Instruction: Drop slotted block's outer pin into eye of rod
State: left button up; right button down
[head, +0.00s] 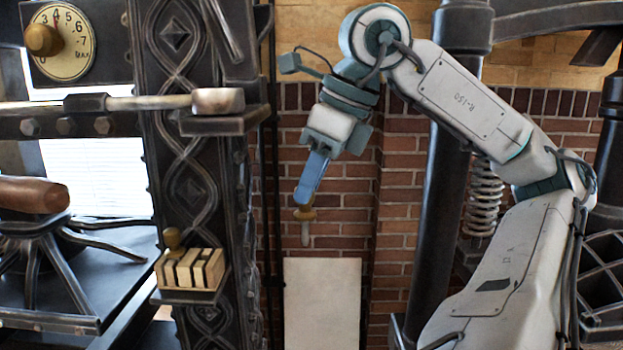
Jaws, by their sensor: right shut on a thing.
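My right gripper (307,196) hangs in the middle of the head view with its blue fingers pointing down. It is shut on a pin (305,214), whose brass-coloured head and grey shank hang below the fingertips in free air. The slotted block (188,268), pale and wooden, sits on a small dark shelf at lower left. Another brass-knobbed pin (172,239) stands at its left end. The rod (148,102) lies horizontally, ending in a thick eye end (218,101) above a dark ledge. The eye's hole cannot be made out. My left gripper is not in view.
A round dial (62,42) is at upper left. A brown handle (32,195) is below it. A pale panel (322,300) leans by the brick wall. Space around the held pin looks clear.

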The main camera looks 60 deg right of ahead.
jog(key=shift+r+p, duration=1.4)
jog(key=shift+r, duration=0.2)
dwell(1.0)
